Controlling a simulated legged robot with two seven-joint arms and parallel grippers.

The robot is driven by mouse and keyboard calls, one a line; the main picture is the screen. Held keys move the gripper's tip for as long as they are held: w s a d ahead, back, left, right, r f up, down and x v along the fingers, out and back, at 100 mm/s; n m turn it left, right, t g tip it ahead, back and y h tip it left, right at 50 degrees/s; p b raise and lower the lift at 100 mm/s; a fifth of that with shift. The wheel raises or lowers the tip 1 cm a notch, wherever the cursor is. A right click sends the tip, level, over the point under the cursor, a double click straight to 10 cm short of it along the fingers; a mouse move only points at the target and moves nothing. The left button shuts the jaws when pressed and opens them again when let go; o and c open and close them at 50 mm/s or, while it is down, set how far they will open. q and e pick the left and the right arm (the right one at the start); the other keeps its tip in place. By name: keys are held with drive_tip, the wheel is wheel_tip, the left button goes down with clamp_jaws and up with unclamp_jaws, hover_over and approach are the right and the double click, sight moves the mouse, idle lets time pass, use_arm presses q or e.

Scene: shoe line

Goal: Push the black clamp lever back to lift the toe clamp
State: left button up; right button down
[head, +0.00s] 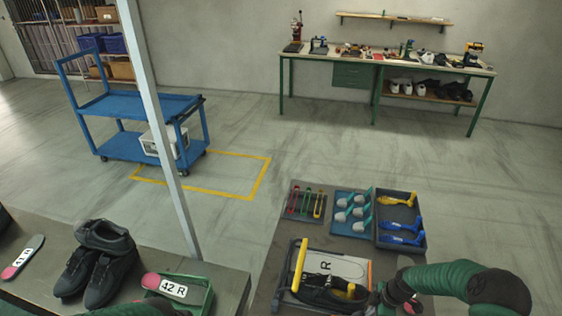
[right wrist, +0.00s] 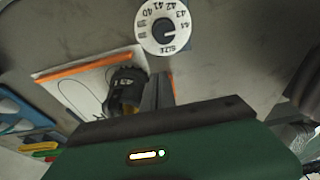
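The shoe fixture (head: 279,298) is at the bottom of the head view, with a yellow bar (head: 300,264) along its left side. A black shoe (head: 322,292) lies in it, with a yellow part (head: 351,291) at its right end. The right wrist view shows a black piece with yellow below it (right wrist: 127,88), and a white size dial (right wrist: 163,27). I cannot clearly single out the black clamp lever or toe clamp. My right gripper (right wrist: 158,88) has its fingers close together, apparently shut and empty, near the black piece. My left gripper is out of view.
A white board with an orange edge (head: 345,265) lies behind the shoe. Trays of tools (head: 307,200), teal-handled pieces (head: 354,210) and brushes (head: 402,220) stand farther back. At left are black shoes (head: 98,262) and a green bin (head: 196,299). A grey post (head: 160,120) stands between.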

drive_tip(key=shift+a, duration=0.25)
idle(0.3)
drive_tip(key=p+v, duration=0.6)
drive_tip(key=v, duration=0.3)
drive_tip(key=shift+a, duration=0.35)
drive_tip(key=shift+w+r, duration=0.1)
drive_tip(key=shift+r, duration=0.05)
idle(0.3)
